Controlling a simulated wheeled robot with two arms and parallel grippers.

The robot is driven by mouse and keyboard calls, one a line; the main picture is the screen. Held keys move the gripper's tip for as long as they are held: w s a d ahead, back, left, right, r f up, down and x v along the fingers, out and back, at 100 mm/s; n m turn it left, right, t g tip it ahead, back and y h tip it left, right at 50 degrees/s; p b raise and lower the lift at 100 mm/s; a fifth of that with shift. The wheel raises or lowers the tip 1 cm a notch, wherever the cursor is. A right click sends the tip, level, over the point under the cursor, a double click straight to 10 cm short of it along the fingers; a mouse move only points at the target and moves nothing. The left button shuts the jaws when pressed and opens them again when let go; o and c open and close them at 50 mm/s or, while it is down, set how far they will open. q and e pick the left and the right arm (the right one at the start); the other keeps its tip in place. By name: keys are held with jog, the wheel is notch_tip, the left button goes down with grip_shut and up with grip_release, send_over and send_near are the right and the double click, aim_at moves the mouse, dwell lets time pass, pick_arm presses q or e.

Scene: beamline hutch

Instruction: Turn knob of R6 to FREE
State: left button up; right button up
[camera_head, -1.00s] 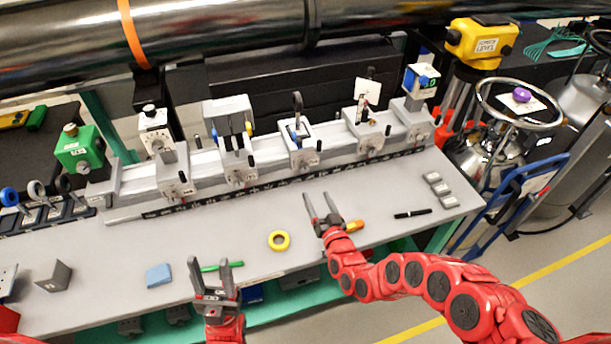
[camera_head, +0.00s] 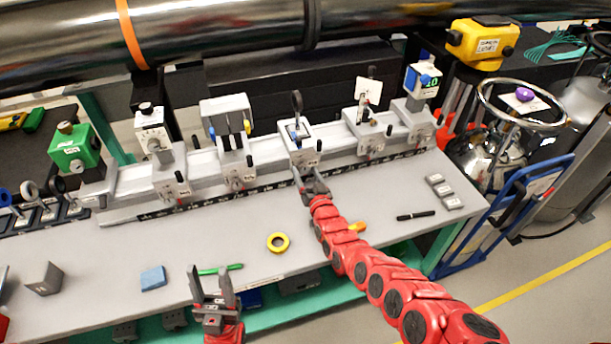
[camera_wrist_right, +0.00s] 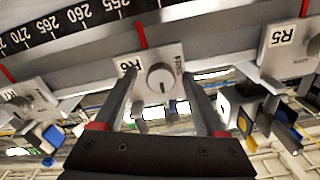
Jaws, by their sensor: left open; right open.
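The middle carrier (camera_head: 301,152) on the rail has my right gripper (camera_head: 306,174) at its front. In the right wrist view, its pale plate carries a round grey knob (camera_wrist_right: 160,77) with a dark pointer line, standing up and down in the picture. My left gripper (camera_head: 208,272) is open and empty above the bench front.
Other carriers stand along the rail (camera_head: 205,160) on both sides. A yellow ring (camera_head: 278,243), a green pen (camera_head: 220,269), a blue block (camera_head: 153,278), an orange item (camera_head: 357,227) and a black marker (camera_head: 416,215) lie on the bench. The bench middle is otherwise clear.

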jog(key=shift+w+a+r, duration=0.1)
jog(key=shift+w+r, duration=0.05)
jog(key=shift+w, duration=0.05)
grip_shut()
dwell(0.3)
